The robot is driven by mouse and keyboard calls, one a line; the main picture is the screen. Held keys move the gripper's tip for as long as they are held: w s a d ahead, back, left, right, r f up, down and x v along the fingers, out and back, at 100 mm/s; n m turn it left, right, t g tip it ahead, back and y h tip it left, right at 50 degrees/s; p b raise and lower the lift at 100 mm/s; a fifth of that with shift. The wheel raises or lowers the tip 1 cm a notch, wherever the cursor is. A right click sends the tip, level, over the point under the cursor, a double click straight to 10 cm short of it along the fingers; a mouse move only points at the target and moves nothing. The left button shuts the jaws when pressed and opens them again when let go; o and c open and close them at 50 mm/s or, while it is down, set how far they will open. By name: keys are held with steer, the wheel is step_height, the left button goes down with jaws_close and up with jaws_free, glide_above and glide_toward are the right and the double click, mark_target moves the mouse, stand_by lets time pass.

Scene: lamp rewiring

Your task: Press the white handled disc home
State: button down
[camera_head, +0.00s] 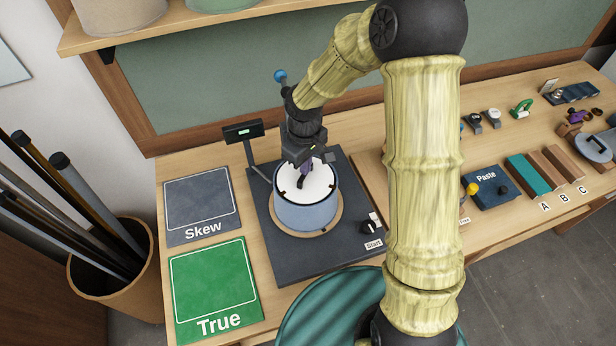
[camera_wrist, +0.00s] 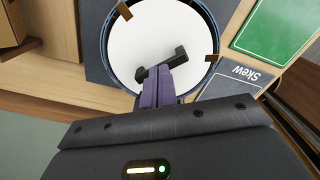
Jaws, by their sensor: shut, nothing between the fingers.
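The white disc (camera_head: 318,184) lies inside the top of a blue drum (camera_head: 306,213), which stands on a round wooden base on a dark machine plate. In the wrist view the white disc (camera_wrist: 150,32) has a dark bar handle (camera_wrist: 179,54) across it. Brown tabs show at the drum's rim. My gripper (camera_head: 304,178) is over the disc, pointing down. In the wrist view its purple fingers (camera_wrist: 157,82) are shut together, with their tips beside or over the handle. I cannot tell whether they touch it. Part of the disc is hidden behind the fingers.
A small display (camera_head: 243,130) stands behind the drum to the left. A Start knob (camera_head: 369,227) is at the plate's front right. Skew (camera_head: 203,208) and True (camera_head: 214,290) mats lie left. A teal round thing (camera_head: 330,315) is in front. My arm hides the bench's middle.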

steer(key=shift+s+f, duration=0.1)
stand_by(0.4)
steer(key=shift+r+p, duration=2.95)
steer(key=shift+r, duration=0.65)
steer(key=shift+f, duration=0.1)
steer(key=s+d+m+t+b, duration=0.2)
steer(key=s+d+m+b, duration=0.7)
steer(key=s+d, duration=0.3)
steer(key=shift+s+d+f+t, duration=0.15)
steer(key=shift+d+f+t, duration=0.2)
steer(key=shift+d, duration=0.4)
steer(key=shift+w, duration=0.2)
